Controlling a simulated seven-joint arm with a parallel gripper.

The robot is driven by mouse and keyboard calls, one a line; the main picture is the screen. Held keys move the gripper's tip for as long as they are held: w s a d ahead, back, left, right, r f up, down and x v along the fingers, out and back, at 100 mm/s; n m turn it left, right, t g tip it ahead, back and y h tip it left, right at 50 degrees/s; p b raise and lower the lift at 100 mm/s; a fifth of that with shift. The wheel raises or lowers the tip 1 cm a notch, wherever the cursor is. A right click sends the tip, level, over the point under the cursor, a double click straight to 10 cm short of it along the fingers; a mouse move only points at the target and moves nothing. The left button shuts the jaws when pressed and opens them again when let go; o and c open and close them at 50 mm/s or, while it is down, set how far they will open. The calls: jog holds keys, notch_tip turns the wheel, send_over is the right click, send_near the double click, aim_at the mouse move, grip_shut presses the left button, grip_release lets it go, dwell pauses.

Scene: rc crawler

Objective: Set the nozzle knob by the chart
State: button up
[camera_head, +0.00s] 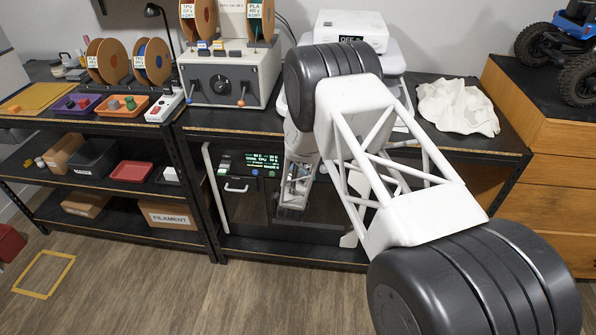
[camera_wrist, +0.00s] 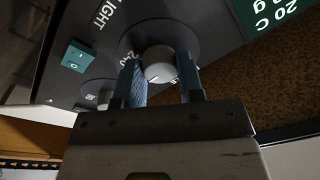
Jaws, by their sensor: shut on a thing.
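In the wrist view, a pale grey round knob (camera_wrist: 159,66) sits on a dark dial disc on a black panel. Blue-grey fingers of my gripper (camera_wrist: 161,84) stand either side of it, shut on it. A dark pointer mark shows on the knob's lower right. A number, perhaps 240, is printed at its left; the rest of the dial scale is hidden or unclear. A lit display (camera_wrist: 270,14) shows "20 C" in part. In the head view, the display (camera_head: 249,158) is on the black machine under the bench; my arm hides the knob and gripper there.
In the wrist view, a green rocker switch (camera_wrist: 78,55) and a second round control (camera_wrist: 104,98) lie left of the knob. The word LIGHT is printed above. In the head view, a machine handle (camera_head: 236,188) sticks out at the left; bench legs and shelf edges surround the machine.

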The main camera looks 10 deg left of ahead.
jog(key=o, duration=0.9)
jog(key=shift+s+f, duration=0.15)
jog(key=shift+s, duration=1.8)
jog(key=shift+s+f, duration=0.15)
jog(key=shift+s, duration=1.8)
